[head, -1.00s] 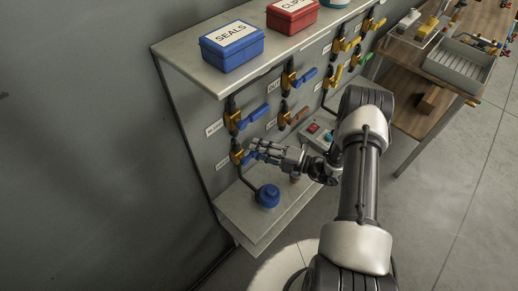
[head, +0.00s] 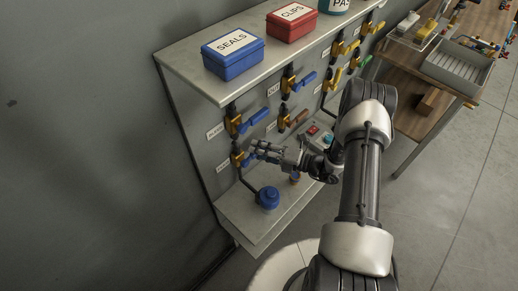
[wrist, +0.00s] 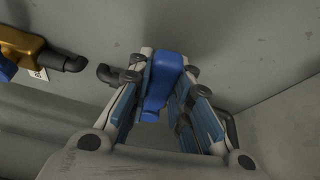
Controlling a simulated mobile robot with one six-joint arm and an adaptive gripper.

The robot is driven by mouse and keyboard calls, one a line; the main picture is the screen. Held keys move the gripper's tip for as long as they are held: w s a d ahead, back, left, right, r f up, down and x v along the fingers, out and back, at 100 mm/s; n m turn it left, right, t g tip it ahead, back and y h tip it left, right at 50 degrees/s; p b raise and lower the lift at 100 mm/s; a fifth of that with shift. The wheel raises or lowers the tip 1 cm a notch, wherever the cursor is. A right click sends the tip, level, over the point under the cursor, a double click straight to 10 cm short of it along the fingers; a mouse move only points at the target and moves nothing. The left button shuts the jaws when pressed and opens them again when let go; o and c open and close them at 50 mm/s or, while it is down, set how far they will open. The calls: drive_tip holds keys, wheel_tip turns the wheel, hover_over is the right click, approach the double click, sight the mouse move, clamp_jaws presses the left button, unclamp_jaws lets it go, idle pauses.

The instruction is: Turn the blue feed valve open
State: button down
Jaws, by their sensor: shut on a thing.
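The lower-left valve on the grey panel has a brass-coloured body (head: 237,159) and a blue handle (wrist: 164,78). My gripper (head: 256,150) is at this valve, reaching in from the right. In the wrist view my gripper (wrist: 162,92) is shut on the blue handle, with fingers on both sides of it. The fingers hide most of the handle in the head view. Another valve with a blue handle (head: 257,117) sits just above, sticking out to the right. The small labels at these valves are too blurred to read.
More valves with blue, brown and yellow handles line the panel to the right. A blue SEALS box (head: 232,56) and a red CLIPS box (head: 291,20) stand on the top shelf. A blue round knob (head: 267,198) sits on the lower ledge, below my gripper.

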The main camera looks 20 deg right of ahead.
drive_tip(key=shift+r+n, duration=0.25)
drive_tip(key=shift+n, duration=0.05)
drive_tip(key=c, duration=1.4)
unclamp_jaws()
drive_tip(key=shift+c, duration=0.2)
drive_tip(key=v, duration=1.2)
drive_tip(key=shift+c, duration=0.4)
